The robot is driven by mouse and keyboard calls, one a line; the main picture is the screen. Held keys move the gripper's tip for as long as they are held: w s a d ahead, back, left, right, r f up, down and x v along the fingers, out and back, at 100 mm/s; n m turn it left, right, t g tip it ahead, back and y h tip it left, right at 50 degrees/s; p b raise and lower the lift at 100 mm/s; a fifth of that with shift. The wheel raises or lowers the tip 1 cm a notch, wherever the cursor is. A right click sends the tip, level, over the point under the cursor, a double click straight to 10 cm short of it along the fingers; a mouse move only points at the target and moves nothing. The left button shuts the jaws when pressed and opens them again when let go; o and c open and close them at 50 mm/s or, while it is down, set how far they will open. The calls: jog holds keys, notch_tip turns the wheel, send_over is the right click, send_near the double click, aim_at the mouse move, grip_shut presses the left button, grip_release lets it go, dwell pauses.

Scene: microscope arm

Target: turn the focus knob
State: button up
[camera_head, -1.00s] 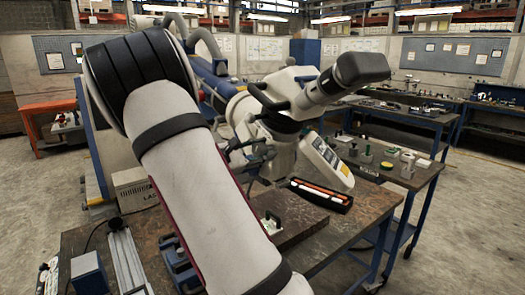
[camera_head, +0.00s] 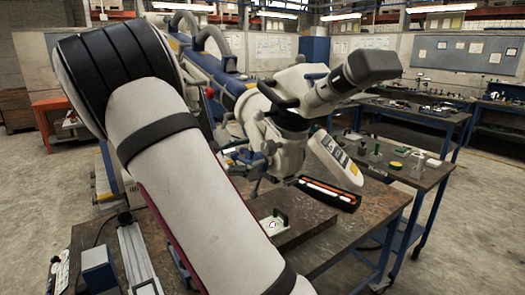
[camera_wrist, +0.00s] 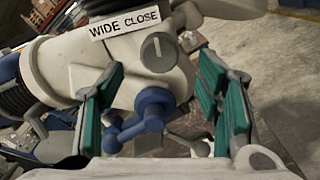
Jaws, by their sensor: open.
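The white microscope head (camera_head: 292,150) hangs on its blue and white arm over the workbench, with a dark eyepiece (camera_head: 370,62) pointing right. In the head view, my arm hides most of the gripper.
A workbench (camera_head: 372,208) lies under the microscope, with a black tray (camera_head: 345,202) of slim tools and a plate with a small handle (camera_head: 285,235). A side table (camera_head: 425,178) with small items stands at the right. Open floor lies beyond.

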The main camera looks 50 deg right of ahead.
jog(key=shift+v, duration=1.9)
jog(key=s+a+f+m+t+y, duration=0.2)
jog(key=s+a+m+y, duration=0.2)
jog(key=s+a+y, duration=0.45)
jog(key=s+a+r+m+t+y, duration=0.1)
jog(key=s+a+t+y, duration=0.3)
jog(key=a, duration=0.5)
jog(key=s+a+r+m+t+y, duration=0.2)
jog(key=s+a+m+t+y, duration=0.1)
jog(key=s+a, duration=0.5)
jog(key=shift+s+a+r+t+y, duration=0.25)
jog(key=shift+a+t+y, duration=0.25)
jog(key=shift+a+y, duration=0.35)
jog(key=shift+d, duration=0.2)
